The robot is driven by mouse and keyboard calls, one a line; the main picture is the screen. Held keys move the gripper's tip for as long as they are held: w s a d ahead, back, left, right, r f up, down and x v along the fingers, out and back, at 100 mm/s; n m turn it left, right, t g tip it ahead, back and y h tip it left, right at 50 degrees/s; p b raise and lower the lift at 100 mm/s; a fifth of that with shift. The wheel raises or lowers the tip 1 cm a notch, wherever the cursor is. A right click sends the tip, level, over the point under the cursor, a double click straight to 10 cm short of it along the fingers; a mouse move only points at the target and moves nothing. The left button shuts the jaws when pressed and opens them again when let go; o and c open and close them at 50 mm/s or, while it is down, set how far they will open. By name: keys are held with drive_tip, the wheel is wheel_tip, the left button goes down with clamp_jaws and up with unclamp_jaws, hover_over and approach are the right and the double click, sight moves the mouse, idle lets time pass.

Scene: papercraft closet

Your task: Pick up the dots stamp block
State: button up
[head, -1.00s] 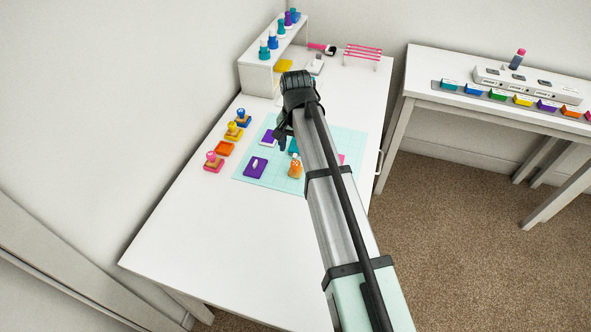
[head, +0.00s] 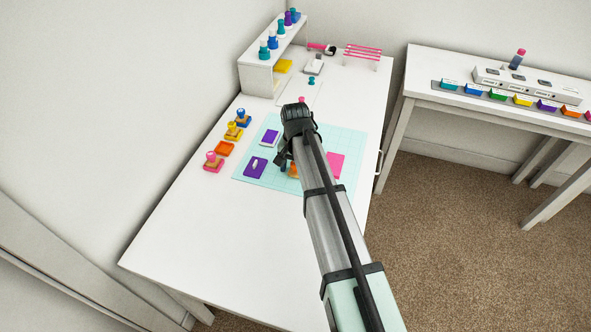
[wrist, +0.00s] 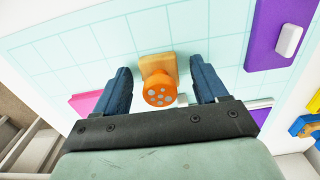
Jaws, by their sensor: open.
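The dots stamp block has a wooden base and an orange round knob with pale grey dots. It stands on the light-blue gridded mat (head: 345,131). In the wrist view the block (wrist: 159,85) shows between the two fingers of my gripper (wrist: 161,72), with a gap on each side. In the head view only a small orange part of the block (head: 293,171) shows, as my gripper (head: 282,160) covers the rest. My gripper is open and empty, pointing down over the block.
A purple block with a white handle (head: 255,167) and a purple-and-white block (head: 269,138) lie on the mat. The table front is clear.

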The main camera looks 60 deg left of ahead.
drive_tip(key=c, duration=1.3)
drive_tip(key=shift+o, duration=0.2)
drive_tip(key=shift+r, duration=0.1)
wheel_tip(320, 180, up, 10)
drive_tip(key=shift+f, duration=0.1)
